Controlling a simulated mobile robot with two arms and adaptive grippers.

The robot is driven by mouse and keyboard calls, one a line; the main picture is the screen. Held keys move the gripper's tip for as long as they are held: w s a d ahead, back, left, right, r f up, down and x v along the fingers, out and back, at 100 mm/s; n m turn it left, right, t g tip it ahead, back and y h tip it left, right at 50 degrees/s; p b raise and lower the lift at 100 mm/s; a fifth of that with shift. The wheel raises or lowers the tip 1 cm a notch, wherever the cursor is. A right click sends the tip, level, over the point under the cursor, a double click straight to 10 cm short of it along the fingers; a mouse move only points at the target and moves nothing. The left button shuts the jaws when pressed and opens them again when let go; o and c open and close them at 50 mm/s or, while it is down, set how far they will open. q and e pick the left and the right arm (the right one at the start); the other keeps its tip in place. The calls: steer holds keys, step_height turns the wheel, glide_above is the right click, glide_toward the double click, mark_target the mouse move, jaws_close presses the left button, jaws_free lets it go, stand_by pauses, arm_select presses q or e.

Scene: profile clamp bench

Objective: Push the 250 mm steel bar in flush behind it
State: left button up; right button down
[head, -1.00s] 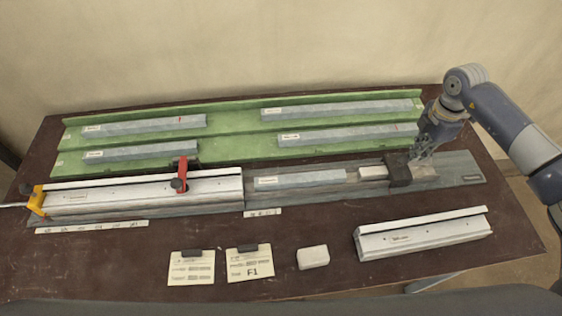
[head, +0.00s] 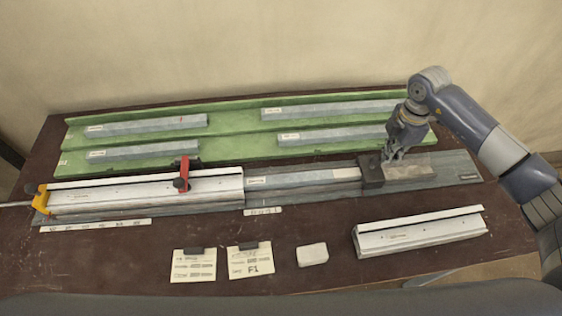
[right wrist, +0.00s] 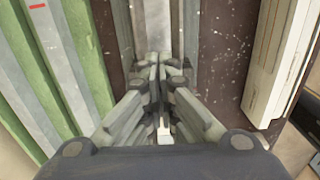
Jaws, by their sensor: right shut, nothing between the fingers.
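The labelled grey steel bar (head: 290,182) lies in the long grey channel on the bench. Its left end appears to meet the right end of the white clamped profile (head: 130,192); any small gap is too fine to tell. A pale block (head: 346,174) sits at the bar's right end, and a dark block (head: 371,172) sits against that. My right gripper (head: 392,157) is shut and empty, low over the channel just right of the dark block; whether it touches is unclear. Its closed fingers show in the right wrist view (right wrist: 162,85). My left gripper is out of view.
A red-handled clamp (head: 182,175) stands on the profile, with a yellow end piece (head: 41,199) at left. A green rack (head: 230,146) with several bars lies behind. A loose white profile (head: 418,234), small pale block (head: 312,254) and cards (head: 250,262) lie in front.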

steer(key=shift+s+a+p, duration=0.15)
steer(key=shift+a+p, duration=0.15)
steer(key=shift+a, duration=1.5)
steer(key=shift+s+a+p, duration=0.1)
steer(key=shift+a+p, duration=0.2)
steer(key=shift+a, duration=1.5)
glide_above(340, 173)
steer(key=shift+s+a, duration=0.15)
steer(key=shift+a, duration=1.25)
steer(key=shift+s+a, duration=0.1)
steer(key=shift+a, duration=1.25)
steer(key=shift+s+a, duration=0.2)
steer(key=shift+a, duration=2.95)
steer(key=shift+d+r, duration=0.1)
steer(key=shift+d, duration=0.7)
step_height(340, 173, up, 7)
steer(key=p, duration=0.5)
